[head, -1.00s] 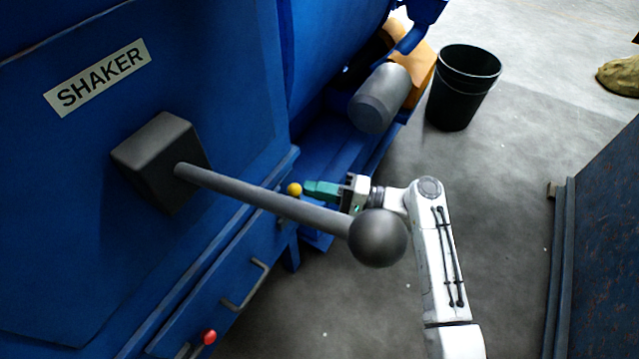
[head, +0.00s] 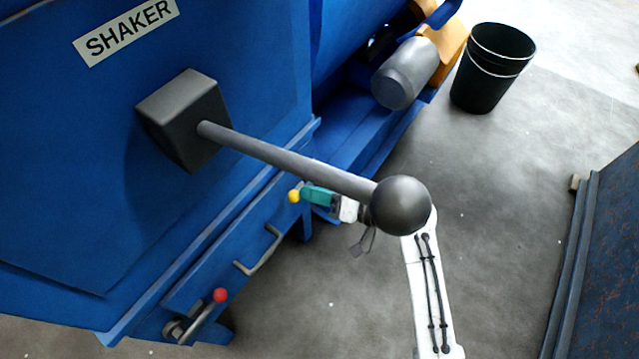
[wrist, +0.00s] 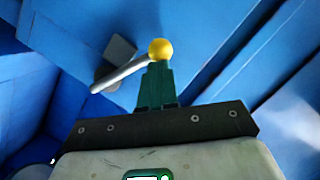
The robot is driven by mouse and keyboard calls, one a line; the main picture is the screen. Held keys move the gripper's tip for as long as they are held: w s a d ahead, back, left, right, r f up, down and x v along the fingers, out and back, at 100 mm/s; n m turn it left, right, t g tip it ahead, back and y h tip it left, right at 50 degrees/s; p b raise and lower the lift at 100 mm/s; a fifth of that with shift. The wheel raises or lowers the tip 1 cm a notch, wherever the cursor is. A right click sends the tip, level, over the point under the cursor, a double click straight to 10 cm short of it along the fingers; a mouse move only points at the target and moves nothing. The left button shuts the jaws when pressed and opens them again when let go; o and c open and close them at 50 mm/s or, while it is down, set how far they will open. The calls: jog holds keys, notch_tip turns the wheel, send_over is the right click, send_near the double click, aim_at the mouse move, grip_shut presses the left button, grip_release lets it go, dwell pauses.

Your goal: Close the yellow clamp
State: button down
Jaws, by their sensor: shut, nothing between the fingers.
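The yellow clamp shows as a yellow ball knob (head: 294,196) at the front of the blue machine, under the long grey shaker lever. In the wrist view the yellow knob (wrist: 160,49) sits on the end of a grey metal rod (wrist: 122,76), which runs down-left from it past a dark mount. My gripper (head: 306,194) has green fingers and is shut with nothing between them. Its tips are right at the knob, on its right side in the head view. In the wrist view the fingertips (wrist: 155,66) overlap the knob's lower edge; I cannot tell whether they touch.
The shaker lever (head: 290,160) with its big ball end (head: 400,205) hangs over my arm. A red-knobbed clamp (head: 220,295) and a drawer handle (head: 262,252) are on the machine front. A black bin (head: 492,68) stands behind.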

jog(key=f+n, duration=0.1)
jog(key=s+f+n+b, duration=0.1)
jog(key=a+f+n+t+h+b, duration=0.1)
jog(key=shift+s+a+f, duration=0.1)
jog(key=shift+s+f, duration=0.05)
jog(key=shift+s, duration=0.15)
jog(key=shift+s+f, duration=0.1)
jog(key=shift+f, duration=0.05)
dwell(0.5)
